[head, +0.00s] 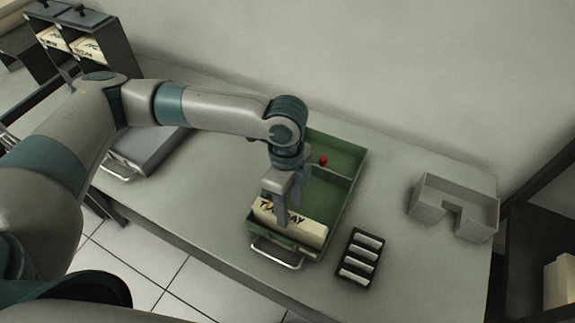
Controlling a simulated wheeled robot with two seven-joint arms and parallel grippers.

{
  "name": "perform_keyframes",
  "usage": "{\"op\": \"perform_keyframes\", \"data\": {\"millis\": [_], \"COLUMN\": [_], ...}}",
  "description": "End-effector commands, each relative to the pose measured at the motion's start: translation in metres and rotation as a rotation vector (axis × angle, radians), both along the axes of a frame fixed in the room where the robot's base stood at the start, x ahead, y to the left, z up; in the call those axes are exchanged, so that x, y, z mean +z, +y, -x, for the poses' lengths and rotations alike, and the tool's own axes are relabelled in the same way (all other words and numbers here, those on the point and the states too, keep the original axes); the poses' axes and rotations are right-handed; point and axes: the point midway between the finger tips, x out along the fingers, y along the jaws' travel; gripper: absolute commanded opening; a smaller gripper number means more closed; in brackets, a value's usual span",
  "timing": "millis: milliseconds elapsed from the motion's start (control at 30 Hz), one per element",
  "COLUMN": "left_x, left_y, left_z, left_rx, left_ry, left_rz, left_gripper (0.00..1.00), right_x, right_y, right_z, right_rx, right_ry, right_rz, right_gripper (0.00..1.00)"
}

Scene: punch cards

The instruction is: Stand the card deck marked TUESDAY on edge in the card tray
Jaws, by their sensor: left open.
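The cream card deck marked TUESDAY (311,233) is in the front end of the green card tray (343,207). It appears to stand on its long edge, leaning a little, with the lettering facing up toward me. My left gripper (279,212) points down over the deck, its jaws open and its fingers close around or beside it. The fingers cover part of the lettering. I cannot tell whether a finger touches the deck. My right gripper is out of view.
The tray has a front handle (275,255) and a red knob (323,161) inside. A black rack with pale bars (360,257) lies to its right, then a grey notched holder (452,208). A grey case (145,150) and a dark shelf unit with decks (78,42) are left.

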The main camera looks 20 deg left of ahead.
Motion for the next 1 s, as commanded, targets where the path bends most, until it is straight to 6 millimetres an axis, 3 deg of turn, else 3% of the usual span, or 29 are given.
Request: {"op": "perform_keyframes", "data": {"millis": [600, 800, 1000], "left_x": [0.116, 0.136, 0.142], "left_y": [0.008, 0.010, 0.010], "left_z": [-0.017, -0.019, -0.020], "left_rx": [0.000, 0.000, 0.000], "left_ry": [-0.003, -0.001, -0.001], "left_rz": [0.002, 0.001, 0.001], "left_gripper": [0.45, 0.45, 0.45], "right_x": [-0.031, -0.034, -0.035], "right_y": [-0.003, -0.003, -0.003], "right_z": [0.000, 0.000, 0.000], "right_rx": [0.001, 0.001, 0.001], "right_ry": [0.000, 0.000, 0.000], "right_rz": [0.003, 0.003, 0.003], "right_gripper": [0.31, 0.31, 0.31]}}
